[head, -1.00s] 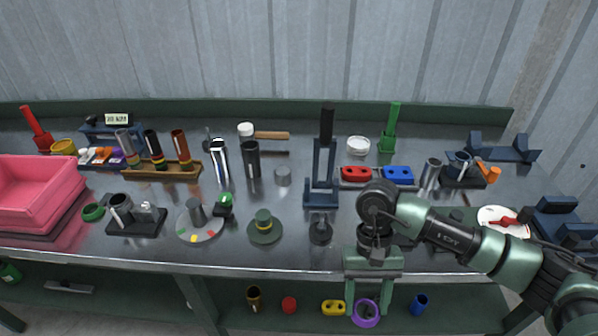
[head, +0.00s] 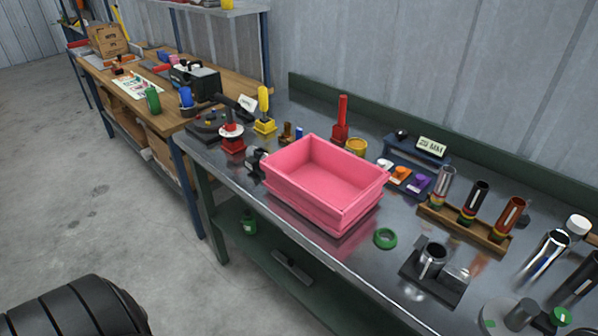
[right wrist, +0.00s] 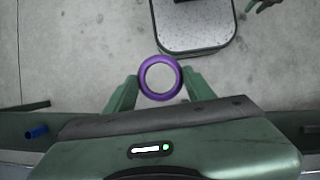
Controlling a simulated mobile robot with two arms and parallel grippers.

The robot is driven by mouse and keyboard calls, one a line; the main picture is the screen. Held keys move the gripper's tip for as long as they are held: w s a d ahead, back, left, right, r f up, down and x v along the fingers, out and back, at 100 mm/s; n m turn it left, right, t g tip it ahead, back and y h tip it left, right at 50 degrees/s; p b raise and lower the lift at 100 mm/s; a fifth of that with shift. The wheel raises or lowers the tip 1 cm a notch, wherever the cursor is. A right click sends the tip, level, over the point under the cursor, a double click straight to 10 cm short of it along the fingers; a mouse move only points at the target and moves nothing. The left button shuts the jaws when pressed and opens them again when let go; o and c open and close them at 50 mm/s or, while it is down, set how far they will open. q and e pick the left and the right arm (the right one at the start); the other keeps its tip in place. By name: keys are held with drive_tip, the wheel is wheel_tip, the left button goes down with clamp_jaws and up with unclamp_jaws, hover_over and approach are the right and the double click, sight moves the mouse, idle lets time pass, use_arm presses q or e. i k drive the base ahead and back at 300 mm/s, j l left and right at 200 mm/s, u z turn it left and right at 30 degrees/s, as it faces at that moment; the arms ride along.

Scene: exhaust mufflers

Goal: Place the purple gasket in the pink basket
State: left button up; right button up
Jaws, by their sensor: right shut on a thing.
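The purple gasket (right wrist: 161,93) is a ring, seen in the right wrist view between the two green fingers of my right gripper (right wrist: 160,88). The gripper is shut on it, and the floor and a grey-topped base show below. The pink basket (head: 325,180) is an open, empty-looking box on the metal bench in the head view, near the bench's front edge. My right gripper and the gasket are outside the head view, so their distance from the basket cannot be told. My left gripper is not clearly in view.
A green ring (head: 385,238) lies just right of the basket. A black fixture (head: 433,272) and a wooden rack (head: 465,228) with several tubes stand further right. A red-handled tool (head: 341,122) stands behind the basket. A lower shelf (head: 300,290) runs under the bench.

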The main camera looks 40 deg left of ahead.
sight(323, 194)
drive_tip(key=j+z, duration=0.3)
drive_tip(key=j, duration=2.45)
